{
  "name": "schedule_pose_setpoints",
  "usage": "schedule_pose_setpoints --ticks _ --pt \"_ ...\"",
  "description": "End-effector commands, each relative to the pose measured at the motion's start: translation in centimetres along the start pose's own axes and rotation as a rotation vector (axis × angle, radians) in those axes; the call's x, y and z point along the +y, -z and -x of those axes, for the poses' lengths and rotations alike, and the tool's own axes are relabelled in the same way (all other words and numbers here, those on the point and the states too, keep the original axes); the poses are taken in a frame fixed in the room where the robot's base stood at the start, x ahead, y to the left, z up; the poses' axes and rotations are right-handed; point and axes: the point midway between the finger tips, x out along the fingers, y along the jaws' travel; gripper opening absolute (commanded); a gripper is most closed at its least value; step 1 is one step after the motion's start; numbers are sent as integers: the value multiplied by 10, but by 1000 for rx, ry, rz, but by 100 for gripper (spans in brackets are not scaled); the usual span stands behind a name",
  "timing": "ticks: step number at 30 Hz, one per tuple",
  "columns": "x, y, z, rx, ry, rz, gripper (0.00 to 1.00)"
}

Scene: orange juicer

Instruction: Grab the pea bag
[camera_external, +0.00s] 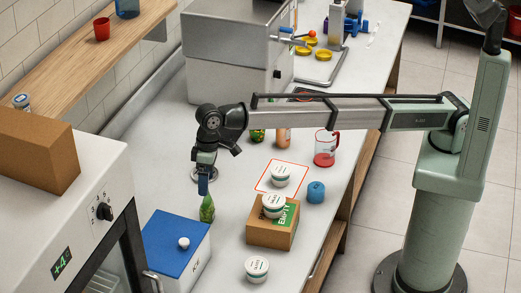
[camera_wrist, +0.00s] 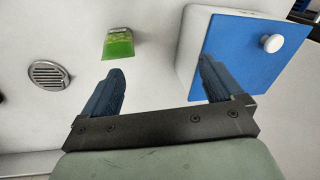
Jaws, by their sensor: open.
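The pea bag is a small green bag (camera_external: 207,208) standing on the white counter beside the blue-lidded ice box (camera_external: 176,240). It also shows in the wrist view as a green bag (camera_wrist: 118,43) at the upper left of centre. My gripper (camera_external: 204,186) is above and close to the bag in the external view. In the wrist view my gripper (camera_wrist: 155,78) has its two blue fingers spread apart with nothing between them. The bag lies beyond the fingertips, nearer the left finger. The ice box lid (camera_wrist: 235,50) is behind the right finger.
A cardboard box (camera_external: 265,236) with a white tub (camera_external: 273,205) on top stands right of the bag. More tubs, a blue cylinder (camera_external: 316,192) and a red-based jug (camera_external: 326,148) stand nearby. A round drain (camera_wrist: 48,74) is left of the bag.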

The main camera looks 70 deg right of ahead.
Motion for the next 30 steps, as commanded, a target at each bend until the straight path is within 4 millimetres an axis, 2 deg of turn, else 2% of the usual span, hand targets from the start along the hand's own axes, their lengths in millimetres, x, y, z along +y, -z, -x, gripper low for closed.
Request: schedule_pose_setpoints --ticks 1,3,7,14,24,30 --pt "15 15 -5 -17 -55 -42 94" --pt "34 23 -9 -35 -120 -92 94" --pt "53 30 -14 -52 -183 -142 94" --pt "59 27 -32 -55 -192 -149 94" --pt "69 22 -87 -55 -190 -147 94" --pt "71 22 -99 -53 -189 -146 94"
